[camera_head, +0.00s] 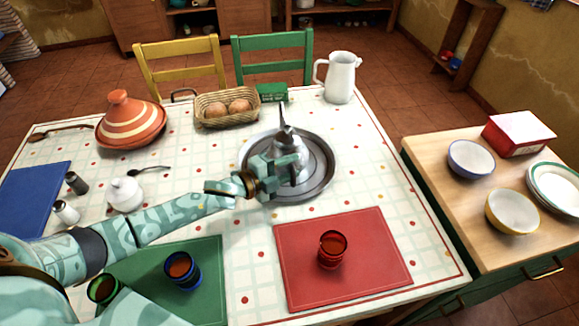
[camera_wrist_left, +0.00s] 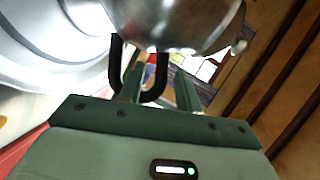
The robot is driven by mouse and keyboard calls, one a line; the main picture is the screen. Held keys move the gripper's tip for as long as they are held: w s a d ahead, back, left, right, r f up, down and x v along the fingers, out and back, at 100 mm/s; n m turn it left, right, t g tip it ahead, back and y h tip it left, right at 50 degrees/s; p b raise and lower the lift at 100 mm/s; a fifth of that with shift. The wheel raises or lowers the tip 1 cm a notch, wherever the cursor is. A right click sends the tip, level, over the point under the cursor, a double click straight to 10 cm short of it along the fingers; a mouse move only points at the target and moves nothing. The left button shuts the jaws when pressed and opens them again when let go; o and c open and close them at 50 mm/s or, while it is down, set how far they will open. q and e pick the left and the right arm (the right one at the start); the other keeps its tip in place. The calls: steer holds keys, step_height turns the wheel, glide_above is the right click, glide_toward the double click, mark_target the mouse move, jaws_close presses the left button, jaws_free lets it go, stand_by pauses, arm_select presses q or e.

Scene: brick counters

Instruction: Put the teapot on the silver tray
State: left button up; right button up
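The silver teapot (camera_head: 309,158) is over the middle of the round silver tray (camera_head: 327,190), within its rim as seen in the head view. Its base is partly hidden by my gripper, so contact with the tray is not clear. My left gripper (camera_head: 284,172) is at the near side of the teapot. In the left wrist view the teapot's shiny body (camera_wrist_left: 180,22) is close above, and its black looped handle reaches down by my fingers (camera_wrist_left: 160,85). The fingers stand apart with a gap showing between them. The tray (camera_wrist_left: 45,45) shows at left there. My right gripper is not in view.
A red mat (camera_head: 380,265) with a red glass (camera_head: 332,249) lies in front of the tray. A bread basket (camera_head: 215,120), white pitcher (camera_head: 340,78), striped tagine (camera_head: 131,122) and sugar bowl (camera_head: 124,194) stand around. A wooden counter (camera_head: 440,190) with bowls is at right.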

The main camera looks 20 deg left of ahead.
arm_select(q)
steer(key=shift+r, duration=0.15)
steer(key=p+v, duration=0.2)
steer(key=v, duration=1)
steer(key=shift+p, duration=0.3)
steer(key=shift+s, duration=0.1)
